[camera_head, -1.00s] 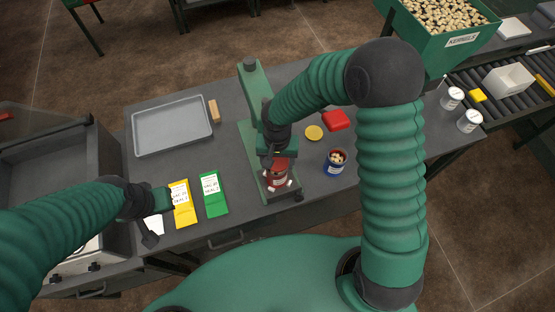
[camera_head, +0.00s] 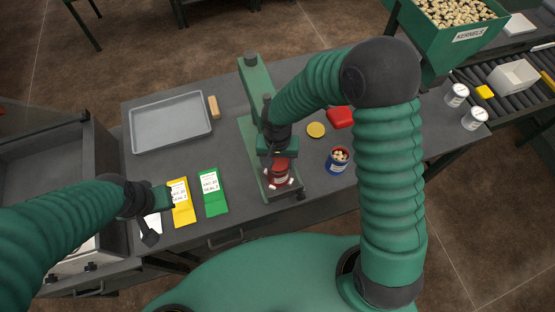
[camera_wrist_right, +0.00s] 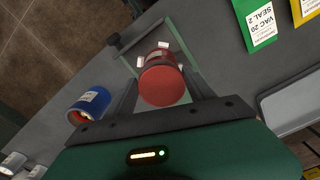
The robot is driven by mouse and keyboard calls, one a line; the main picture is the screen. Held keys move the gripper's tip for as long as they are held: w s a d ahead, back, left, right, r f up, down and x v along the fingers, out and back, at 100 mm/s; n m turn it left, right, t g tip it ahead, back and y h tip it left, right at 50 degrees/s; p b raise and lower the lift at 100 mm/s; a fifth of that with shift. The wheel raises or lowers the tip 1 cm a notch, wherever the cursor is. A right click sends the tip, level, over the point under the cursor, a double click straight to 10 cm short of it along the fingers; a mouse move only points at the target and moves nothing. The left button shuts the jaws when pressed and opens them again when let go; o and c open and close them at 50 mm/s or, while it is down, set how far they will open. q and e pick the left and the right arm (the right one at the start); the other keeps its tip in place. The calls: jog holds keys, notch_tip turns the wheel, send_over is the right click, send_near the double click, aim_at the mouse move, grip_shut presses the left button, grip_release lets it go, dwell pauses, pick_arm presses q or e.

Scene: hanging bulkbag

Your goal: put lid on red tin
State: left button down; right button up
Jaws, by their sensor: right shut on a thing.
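The red tin (camera_head: 279,177) stands upright on the base of a green press stand, with small white pieces at its foot. In the right wrist view the tin's side (camera_wrist_right: 163,57) shows beyond a round red lid (camera_wrist_right: 161,86). The lid lies over the tin's top; I cannot tell whether it is fully seated. My right gripper (camera_head: 280,156) is above the tin, its fingers on both sides of the lid and shut on it. My left gripper (camera_head: 160,217) is open and empty at the left front of the table, beside a yellow pouch (camera_head: 181,204).
A blue tin (camera_head: 338,161) with pale contents, a yellow lid (camera_head: 316,130) and a red object (camera_head: 340,117) are right of the press stand (camera_head: 256,88). A green pouch (camera_head: 212,192) and grey tray (camera_head: 171,122) are at left. White tins (camera_head: 474,119) stand at the right edge.

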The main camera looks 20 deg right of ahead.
pick_arm(q)
jog(key=shift+s, duration=0.2)
pick_arm(e)
jog(key=shift+s, duration=0.15)
pick_arm(q)
jog(key=shift+w+f, duration=0.15)
jog(key=shift+f, duration=0.05)
pick_arm(e)
jog(key=shift+f, duration=0.25)
pick_arm(q)
jog(key=shift+f+b, duration=0.15)
jog(key=shift+b, duration=0.25)
pick_arm(e)
jog(key=shift+f, duration=0.15)
